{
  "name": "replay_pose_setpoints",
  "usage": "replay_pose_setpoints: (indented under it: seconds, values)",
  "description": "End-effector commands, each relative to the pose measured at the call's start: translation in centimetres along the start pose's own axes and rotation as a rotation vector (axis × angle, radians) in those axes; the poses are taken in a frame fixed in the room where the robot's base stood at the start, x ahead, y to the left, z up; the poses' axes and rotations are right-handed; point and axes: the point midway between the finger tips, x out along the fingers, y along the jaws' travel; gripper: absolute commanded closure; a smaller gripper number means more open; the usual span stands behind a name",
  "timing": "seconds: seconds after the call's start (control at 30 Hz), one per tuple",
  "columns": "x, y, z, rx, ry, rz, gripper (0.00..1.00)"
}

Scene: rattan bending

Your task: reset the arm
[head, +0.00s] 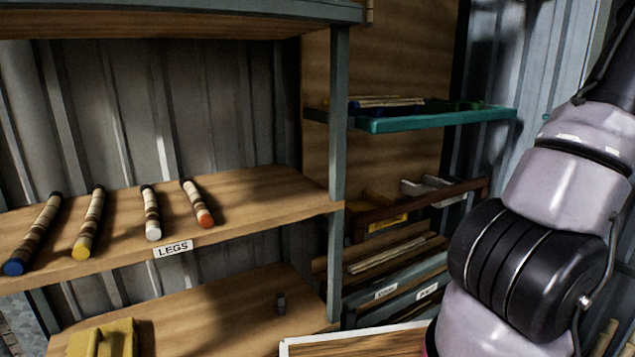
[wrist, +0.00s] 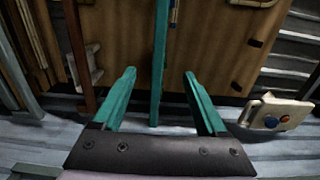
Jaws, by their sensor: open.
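My gripper (wrist: 158,84) shows in the wrist view with its two teal fingers spread apart. Nothing is held between them. Behind the fingers is a brown wooden panel, with a thin teal upright strip (wrist: 160,60) showing in the gap. In the head view my arm runs down the right side, its links pale and black. The gripper itself is outside the head view.
In the head view, several banded rods with coloured ends lie on a wooden shelf (head: 262,195) labelled LEGS. A teal shelf (head: 430,121) and bins stand behind. A yellow object (head: 118,338) sits lower left.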

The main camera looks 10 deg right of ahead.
Motion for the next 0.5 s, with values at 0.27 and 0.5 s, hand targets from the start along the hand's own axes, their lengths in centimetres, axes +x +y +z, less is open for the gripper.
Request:
replay_pose_setpoints:
  seconds: [0.27, 0.5]
  values:
    - [3.4, -0.8, 3.3, 0.010, -0.102, 0.080, 0.25]
    - [7.6, -1.7, 8.7, 0.014, -0.242, 0.218, 0.25]
